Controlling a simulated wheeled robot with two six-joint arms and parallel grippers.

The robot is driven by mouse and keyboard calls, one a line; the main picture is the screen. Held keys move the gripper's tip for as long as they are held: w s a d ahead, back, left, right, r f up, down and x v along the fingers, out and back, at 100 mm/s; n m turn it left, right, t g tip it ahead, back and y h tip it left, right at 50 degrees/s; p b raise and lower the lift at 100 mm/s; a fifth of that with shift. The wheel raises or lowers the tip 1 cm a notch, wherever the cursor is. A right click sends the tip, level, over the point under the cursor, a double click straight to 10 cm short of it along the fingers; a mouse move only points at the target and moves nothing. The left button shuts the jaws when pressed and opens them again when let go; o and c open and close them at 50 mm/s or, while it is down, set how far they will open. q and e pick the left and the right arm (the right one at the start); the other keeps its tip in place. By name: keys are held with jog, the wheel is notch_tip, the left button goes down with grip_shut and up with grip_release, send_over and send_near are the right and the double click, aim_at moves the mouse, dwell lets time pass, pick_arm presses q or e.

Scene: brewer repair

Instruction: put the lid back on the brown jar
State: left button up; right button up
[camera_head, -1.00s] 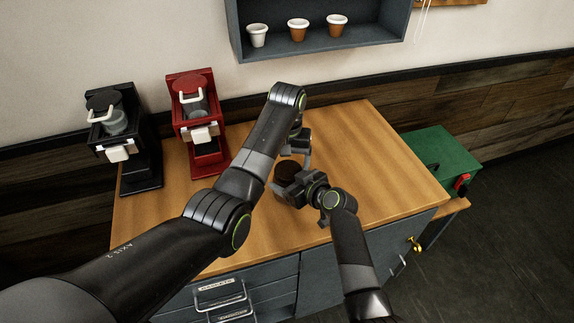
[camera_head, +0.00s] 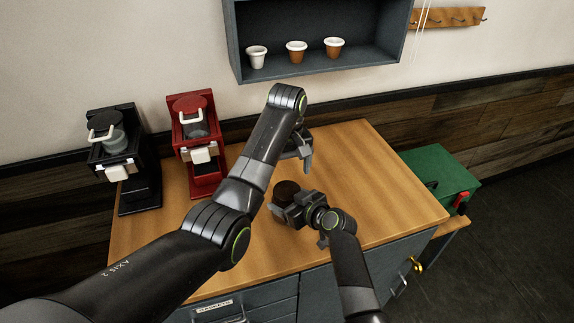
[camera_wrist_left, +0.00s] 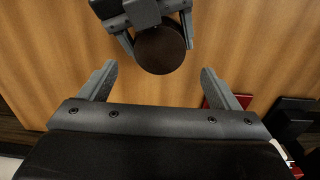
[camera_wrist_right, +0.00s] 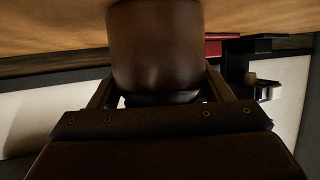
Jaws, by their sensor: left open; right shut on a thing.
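The brown jar (camera_head: 285,188) is at the middle of the wooden counter, between the fingers of my right gripper (camera_head: 292,208). The right wrist view shows the jar's smooth brown side (camera_wrist_right: 155,50) close up, with a darker band at one end. In the left wrist view its top is a flat, dark brown disc (camera_wrist_left: 160,52). This looks like the lid in place, but I cannot make out a seam. My left gripper (camera_head: 302,158) is open and empty, apart from the jar. Its spread fingers (camera_wrist_left: 156,70) show in the left wrist view.
A black brewer (camera_head: 118,155) and a red brewer (camera_head: 195,125) stand at the counter's left. A wall shelf (camera_head: 316,65) holds three cups. A green box (camera_head: 440,175) is beyond the right edge. The counter's right part (camera_head: 375,185) is clear.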

aim_at(286, 190)
pick_arm(q)
jog(key=n, duration=0.2)
jog(key=r+n, duration=0.1)
jog(key=n, duration=0.1)
jog(key=shift+r+n, duration=0.2)
jog(key=shift+n, duration=0.1)
jog(key=shift+f, duration=4)
jog(key=c, duration=1)
jog(key=m, duration=1)
jog(key=shift+a, duration=0.1)
